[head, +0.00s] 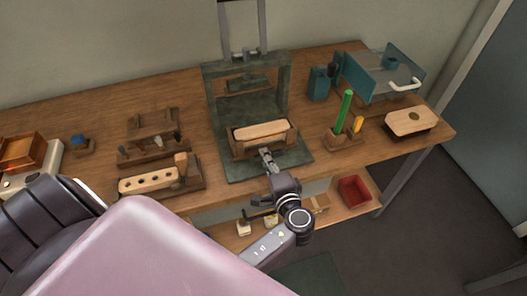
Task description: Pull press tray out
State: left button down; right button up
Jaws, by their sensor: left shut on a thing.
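The press (216,97) is a dark green-grey metal frame standing at the middle of the bench. Its press tray (236,150) is a brown wooden holder at the front of the press base, with a pale wooden block (262,131) lying in it. My left gripper (265,156) is at the front of the tray and is shut on it; the fingertips are small and partly hard to make out. The tray sits over the press base plate (290,158). My right gripper is not in view.
A drilled wooden block (148,182) in a fixture lies left of the press. A green-handled tool (344,111) stands in a holder to the right, near a pale brush board (411,121). A red bin (354,191) is on the lower shelf.

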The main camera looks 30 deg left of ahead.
pick_arm(q)
jog(key=c, duration=2.3)
grip_release()
jog(key=shift+c, duration=0.2)
jog(key=v, duration=0.7)
jog(key=shift+s+d, duration=0.2)
